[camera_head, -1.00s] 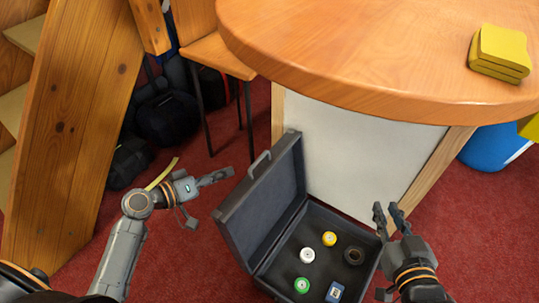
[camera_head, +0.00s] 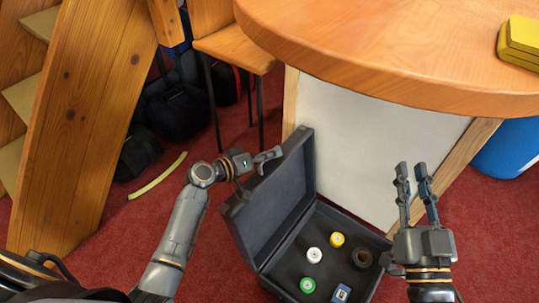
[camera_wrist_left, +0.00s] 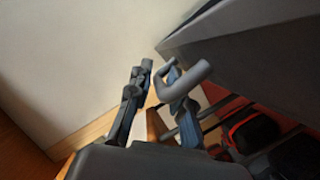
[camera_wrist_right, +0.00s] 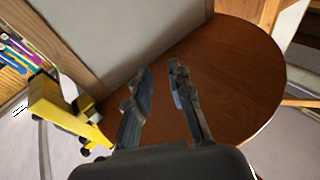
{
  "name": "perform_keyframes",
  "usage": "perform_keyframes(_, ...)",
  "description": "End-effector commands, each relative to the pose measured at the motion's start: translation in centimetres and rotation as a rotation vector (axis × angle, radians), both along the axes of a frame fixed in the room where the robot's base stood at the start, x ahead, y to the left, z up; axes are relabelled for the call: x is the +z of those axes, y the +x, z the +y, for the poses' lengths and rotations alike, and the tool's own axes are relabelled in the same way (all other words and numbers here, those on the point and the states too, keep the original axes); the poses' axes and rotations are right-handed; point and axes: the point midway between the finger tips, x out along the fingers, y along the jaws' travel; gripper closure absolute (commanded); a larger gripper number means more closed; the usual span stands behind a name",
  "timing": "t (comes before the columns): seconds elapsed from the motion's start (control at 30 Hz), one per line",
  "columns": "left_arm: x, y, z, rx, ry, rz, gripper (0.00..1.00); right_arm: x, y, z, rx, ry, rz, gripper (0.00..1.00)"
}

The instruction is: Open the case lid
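The dark case stands on the red floor, its base (camera_head: 289,265) in front of the white panel. Its lid (camera_head: 270,205) is raised steeply, with the inner face showing. The grey lid handle (camera_head: 268,154) is on the lid's outer side. My left gripper (camera_head: 270,155) is at this handle. In the left wrist view its fingers (camera_wrist_left: 157,88) are apart, and the handle (camera_wrist_left: 186,82) overlaps the right finger; whether they touch is unclear. My right gripper (camera_head: 415,172) is open and empty, right of the case, fingers pointing away.
The case holds a white roll (camera_head: 314,255), a yellow roll (camera_head: 337,240), a green roll (camera_head: 307,285), a dark roll (camera_head: 362,258) and a blue item (camera_head: 341,293). A round wooden table (camera_head: 400,50) overhangs behind. A wooden stair (camera_head: 80,120) and bags (camera_head: 175,110) are at left.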

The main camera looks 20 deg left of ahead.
Motion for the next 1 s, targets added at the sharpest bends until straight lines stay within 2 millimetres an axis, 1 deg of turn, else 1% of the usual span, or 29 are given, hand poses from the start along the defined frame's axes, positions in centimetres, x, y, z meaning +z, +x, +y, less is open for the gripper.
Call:
perform_keyframes(0.17, 0.0, 0.0, 0.0, 0.000, 0.000, 0.000, 0.80, 0.0, 0.0, 0.0, 0.000, 0.000, 0.000, 0.79)
perform_keyframes(0.2, 0.0, 0.0, 0.0, 0.000, 0.000, 0.000, 0.88, 0.0, 0.0, 0.0, 0.000, 0.000, 0.001, 0.79)
perform_keyframes(0.27, 0.0, 0.0, 0.0, 0.000, -0.001, 0.001, 1.00, 0.0, 0.0, 0.0, 0.000, 0.000, 0.001, 0.79)
perform_keyframes(0.63, 0.1, -0.1, -0.2, 0.000, 0.004, 0.000, 1.00, -0.1, 0.1, 0.0, -0.001, -0.003, 0.014, 0.79)
perform_keyframes(0.77, 0.3, -0.4, -0.9, 0.000, 0.022, -0.005, 1.00, -2.3, 0.3, -0.2, -0.007, -0.036, 0.137, 0.79)
perform_keyframes(0.87, 0.5, -0.7, -1.8, -0.001, 0.043, -0.011, 1.00, -4.4, 0.3, -0.6, -0.015, -0.067, 0.254, 0.79)
perform_keyframes(1.0, 0.7, -1.2, -2.9, -0.002, 0.071, -0.021, 1.00, -7.5, -0.2, -1.2, -0.026, -0.110, 0.424, 0.79)
